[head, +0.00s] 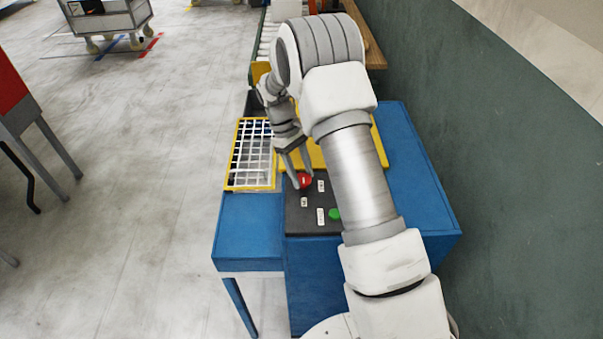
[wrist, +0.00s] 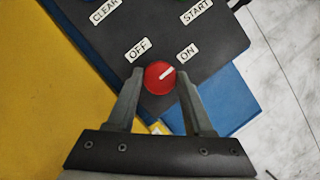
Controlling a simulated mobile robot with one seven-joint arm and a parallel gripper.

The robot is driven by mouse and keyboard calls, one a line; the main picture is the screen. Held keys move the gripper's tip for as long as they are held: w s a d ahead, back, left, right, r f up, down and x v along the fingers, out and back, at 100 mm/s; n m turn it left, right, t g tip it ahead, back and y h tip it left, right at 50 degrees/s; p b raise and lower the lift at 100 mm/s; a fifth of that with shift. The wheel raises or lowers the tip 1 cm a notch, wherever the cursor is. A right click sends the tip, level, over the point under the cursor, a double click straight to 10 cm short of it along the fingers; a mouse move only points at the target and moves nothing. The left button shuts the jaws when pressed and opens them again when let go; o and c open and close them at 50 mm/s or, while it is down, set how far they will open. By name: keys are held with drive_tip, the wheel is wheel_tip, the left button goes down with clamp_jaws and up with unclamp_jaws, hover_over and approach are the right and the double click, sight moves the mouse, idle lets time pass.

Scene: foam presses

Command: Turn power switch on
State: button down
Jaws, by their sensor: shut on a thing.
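The power switch is a round red knob (wrist: 158,78) with a white pointer line, set at the edge of a dark control panel (wrist: 185,25). In the wrist view, the pointer tilts to the upper right, toward the side of the ON label (wrist: 187,53) and away from the OFF label (wrist: 138,49). My gripper (wrist: 160,76) is shut on the knob, one finger on each side. In the head view, the red knob (head: 305,181) is at the panel's far left corner, and my gripper (head: 297,177) reaches down to it. The gripper partly hides the knob there.
START (wrist: 196,7) and CLEAR (wrist: 104,11) labels are farther along the panel. A yellow-framed white grid (head: 252,153) stands left of my arm on the blue machine (head: 248,226). A green wall (head: 480,130) runs along the right.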

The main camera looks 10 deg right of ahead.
idle(0.4)
drive_tip(key=shift+c, duration=1.4)
unclamp_jaws()
drive_tip(key=v, duration=1.7)
drive_tip(key=shift+r, duration=0.3)
drive_tip(key=shift+d, duration=0.1)
